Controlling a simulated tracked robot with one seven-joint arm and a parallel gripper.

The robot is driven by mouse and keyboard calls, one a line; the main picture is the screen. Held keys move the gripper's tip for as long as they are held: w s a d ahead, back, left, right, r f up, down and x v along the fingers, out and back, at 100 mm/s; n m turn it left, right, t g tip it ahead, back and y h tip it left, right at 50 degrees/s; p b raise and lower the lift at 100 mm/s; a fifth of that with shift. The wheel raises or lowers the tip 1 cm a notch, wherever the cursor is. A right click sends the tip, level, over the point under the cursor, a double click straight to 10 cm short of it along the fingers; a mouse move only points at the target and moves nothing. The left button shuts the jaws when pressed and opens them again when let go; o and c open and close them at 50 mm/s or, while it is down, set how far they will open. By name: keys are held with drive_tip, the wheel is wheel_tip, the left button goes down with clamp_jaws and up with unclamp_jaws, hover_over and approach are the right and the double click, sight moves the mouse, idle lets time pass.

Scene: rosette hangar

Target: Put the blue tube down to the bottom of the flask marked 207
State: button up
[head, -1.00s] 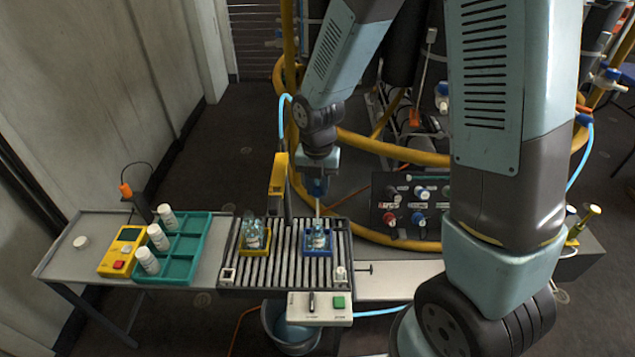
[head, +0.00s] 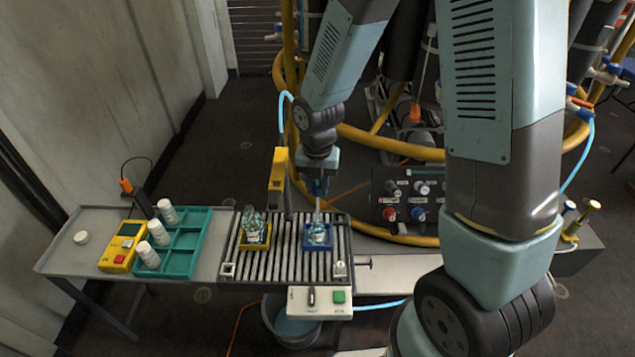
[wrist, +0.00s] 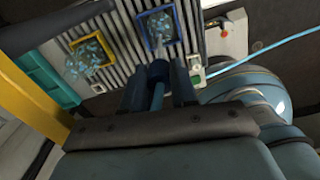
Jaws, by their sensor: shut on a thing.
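My gripper (head: 318,187) is above the blue tray (head: 329,243) on the slatted roller bed, pointing down. In the wrist view my gripper (wrist: 158,88) is shut on the blue tube (wrist: 158,72), whose thin pale end (wrist: 163,47) points at the blue tray. A clear glass flask (head: 319,234) with a white label stands in this tray. The thin end meets the flask's top in the head view; how deep it reaches, I cannot tell. Another labelled glass flask (head: 252,232) stands in the yellow tray (head: 263,245). The label numbers are too small to read.
A yellow post (head: 278,170) stands close left of my gripper. A teal rack (head: 190,245) with white bottles and a yellow meter (head: 122,247) are on the left. A control box (head: 322,300) is at the front, a thick yellow hose (head: 390,150) behind.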

sight(317, 205)
drive_tip(key=shift+f, duration=3.75)
drive_tip(key=o, duration=1.6)
drive_tip(key=shift+r, duration=3.05)
